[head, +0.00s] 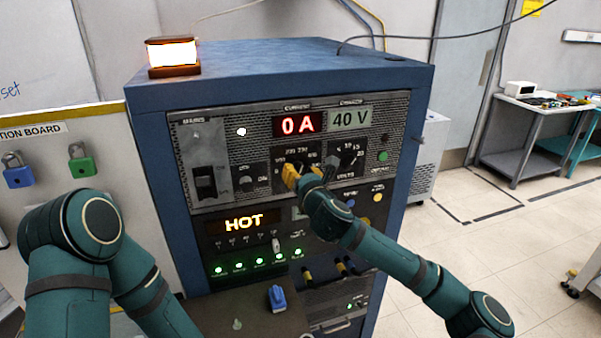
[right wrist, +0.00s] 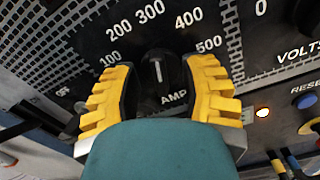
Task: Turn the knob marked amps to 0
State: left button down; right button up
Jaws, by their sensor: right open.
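The knob marked AMP (right wrist: 157,66) is black, with a white line pointing up near the printed 300. Its printed scale shows 100 to 500; the 0 is not visible in the right wrist view. My right gripper (right wrist: 160,95) is open, with one yellow finger on each side of the knob; I cannot tell whether they touch it. In the head view my right gripper (head: 300,174) is at the panel and hides most of this knob. The red display (head: 299,124) above reads 0 A. My left arm is at the left; its gripper is out of view.
The blue cabinet (head: 285,57) carries a 40 V display (head: 350,118), a volts knob (head: 349,158) right of my gripper, a HOT display (head: 244,223) and a lit lamp (head: 172,54). A blue reset button (right wrist: 306,101) is near the right finger.

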jog(key=shift+w, duration=0.1)
jog(key=shift+c, duration=0.4)
grip_shut()
